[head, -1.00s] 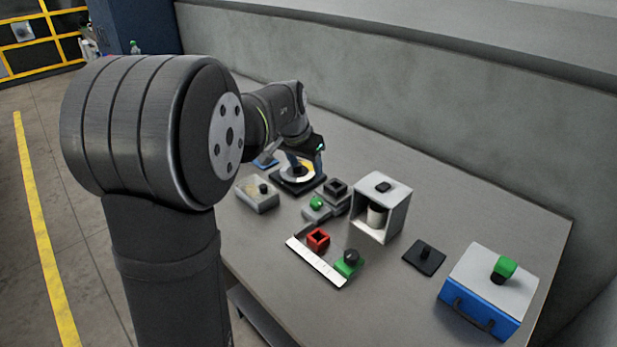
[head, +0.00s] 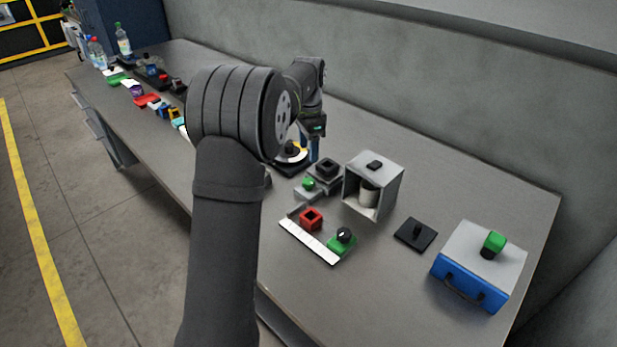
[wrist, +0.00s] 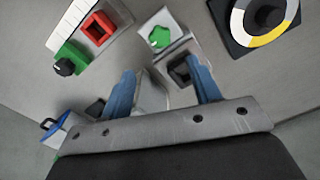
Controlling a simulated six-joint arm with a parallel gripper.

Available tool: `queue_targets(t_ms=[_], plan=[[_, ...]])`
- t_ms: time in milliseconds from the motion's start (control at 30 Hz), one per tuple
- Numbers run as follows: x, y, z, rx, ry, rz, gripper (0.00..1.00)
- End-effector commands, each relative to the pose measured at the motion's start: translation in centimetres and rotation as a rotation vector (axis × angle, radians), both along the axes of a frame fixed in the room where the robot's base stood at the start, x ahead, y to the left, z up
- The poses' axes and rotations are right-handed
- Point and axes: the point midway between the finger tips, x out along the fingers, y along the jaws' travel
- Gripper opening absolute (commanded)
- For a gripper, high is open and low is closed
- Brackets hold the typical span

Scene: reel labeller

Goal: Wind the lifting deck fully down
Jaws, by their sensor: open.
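My gripper (head: 314,146) is open and empty, its blue fingers pointing down just right of a dial (head: 291,154) with a yellow, white and black ring and a black knob. The wrist view shows that dial (wrist: 264,18) at upper right, outside the fingers. A stepped grey unit (head: 326,182) has a green knob (head: 308,184) and a black square frame (head: 327,168). In the wrist view, the green knob (wrist: 159,38) and black frame (wrist: 182,70) appear ahead of and between the fingers. I cannot tell for sure which part is the lifting deck.
A grey open-fronted housing (head: 387,165) holds a white cylinder. In front, a white strip (head: 309,242) borders a red square frame (head: 311,218) and a green block with black knob (head: 342,242). A black plate (head: 416,234) and blue box (head: 468,281) stand right. Bare table separates them.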

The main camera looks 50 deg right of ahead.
Motion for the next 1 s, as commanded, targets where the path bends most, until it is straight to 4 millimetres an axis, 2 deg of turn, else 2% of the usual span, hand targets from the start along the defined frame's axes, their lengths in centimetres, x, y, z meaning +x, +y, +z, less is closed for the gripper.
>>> queue_targets(t_ms=[100,300,500,700,967,1000], plan=[[0.0,0.1,-2.8,0.003,0.002,0.001,0.57],[0.0,0.0,-7.0,0.002,0.001,0.001,0.57],[0.0,0.0,-10.0,-0.001,0.000,0.001,0.57],[0.0,0.0,-11.1,-0.002,0.000,0.001,0.57],[0.0,0.0,-11.2,-0.003,-0.001,0.001,0.57],[0.0,0.0,-11.2,-0.003,-0.001,0.001,0.49]])
